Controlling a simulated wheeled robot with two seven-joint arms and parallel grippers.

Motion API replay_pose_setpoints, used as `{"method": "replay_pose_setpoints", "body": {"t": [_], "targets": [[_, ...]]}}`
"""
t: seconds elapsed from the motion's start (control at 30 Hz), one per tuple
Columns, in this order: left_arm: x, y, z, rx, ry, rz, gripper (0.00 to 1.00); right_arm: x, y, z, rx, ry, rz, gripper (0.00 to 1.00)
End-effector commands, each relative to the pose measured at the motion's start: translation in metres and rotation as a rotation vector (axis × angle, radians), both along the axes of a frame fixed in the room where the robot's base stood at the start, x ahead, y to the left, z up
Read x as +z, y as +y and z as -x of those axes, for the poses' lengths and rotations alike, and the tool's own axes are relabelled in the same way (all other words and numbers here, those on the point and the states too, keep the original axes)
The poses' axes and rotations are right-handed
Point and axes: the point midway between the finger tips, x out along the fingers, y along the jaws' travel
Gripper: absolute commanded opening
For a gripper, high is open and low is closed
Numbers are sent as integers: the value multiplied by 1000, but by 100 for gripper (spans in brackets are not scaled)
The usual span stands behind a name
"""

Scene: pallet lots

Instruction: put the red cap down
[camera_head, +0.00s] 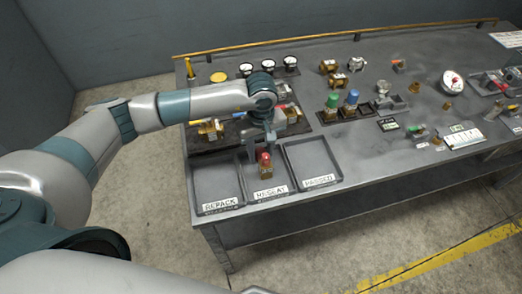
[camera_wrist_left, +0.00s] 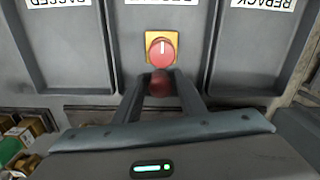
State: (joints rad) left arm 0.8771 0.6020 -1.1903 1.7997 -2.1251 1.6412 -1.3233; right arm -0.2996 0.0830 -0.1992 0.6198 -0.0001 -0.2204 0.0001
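My left gripper (camera_head: 260,150) is over the middle tray (camera_head: 281,187), labelled RE-SEAT. In the left wrist view its fingers (camera_wrist_left: 160,88) close on a small dark red cap (camera_wrist_left: 160,83). Just beyond the fingertips in that view is a brass piece with a red round top (camera_wrist_left: 161,50) marked by a white line. The same brass piece (camera_head: 266,172) stands upright in the RE-SEAT tray in the head view. I cannot tell whether the held cap touches it. My right gripper is not in view.
The REPACK tray (camera_head: 218,207) is left and the PASSED tray (camera_head: 333,181) right; both look empty. Blue and green capped pieces (camera_head: 351,100) stand behind. Brass fittings (camera_head: 211,130) lie on a dark mat. The bench's front edge is close.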

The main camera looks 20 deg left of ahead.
Motion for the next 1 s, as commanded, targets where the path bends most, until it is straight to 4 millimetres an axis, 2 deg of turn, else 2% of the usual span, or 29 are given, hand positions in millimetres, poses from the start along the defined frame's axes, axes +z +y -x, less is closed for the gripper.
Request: {"method": "replay_pose_setpoints", "body": {"t": [0.5, 0.57, 0.77, 1.0], "targets": [[5, 0, 0, 0, 0, 0, 45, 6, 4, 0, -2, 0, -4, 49], [7, 0, -1, 0, -2, 1, 45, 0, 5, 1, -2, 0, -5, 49], [33, 0, -2, -1, -6, 2, 45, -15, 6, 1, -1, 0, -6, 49], [76, 0, -1, -2, -5, 1, 45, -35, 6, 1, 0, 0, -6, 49]]}}
